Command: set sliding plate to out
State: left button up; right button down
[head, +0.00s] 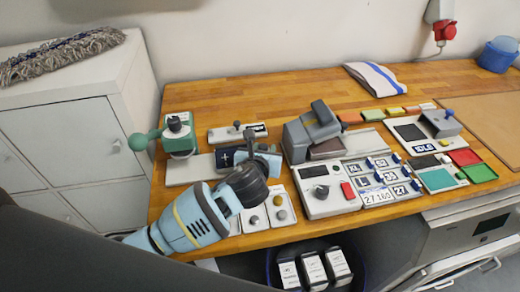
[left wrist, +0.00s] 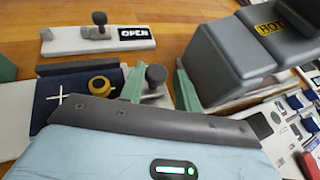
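The sliding plate appears to be the dark blue plate with a white cross (head: 224,158), lying on a pale grey base (head: 185,171). A grey knob (left wrist: 155,75) stands on a pale piece just right of the plate. My left gripper (head: 264,158) is above this right end. Its green fingers (left wrist: 160,84) are apart on either side of the grey knob; contact cannot be told. The plate's near edge is hidden by my gripper body. My right gripper is not in view.
A grey press marked HOT (head: 312,130) stands close to the right of my left gripper. A slider with an OPEN sign (head: 238,133) lies behind. A green-handled device (head: 178,135) stands at left. Panels with knobs (head: 280,208) are in front. The wooden table's back is mostly clear.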

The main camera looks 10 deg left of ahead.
pick_arm(q)
jog(key=shift+o, duration=1.2)
jog(key=shift+w+d, duration=0.1)
jog(key=shift+s, duration=0.2)
jog(key=shift+v, duration=3.75)
jog(key=shift+s, duration=0.1)
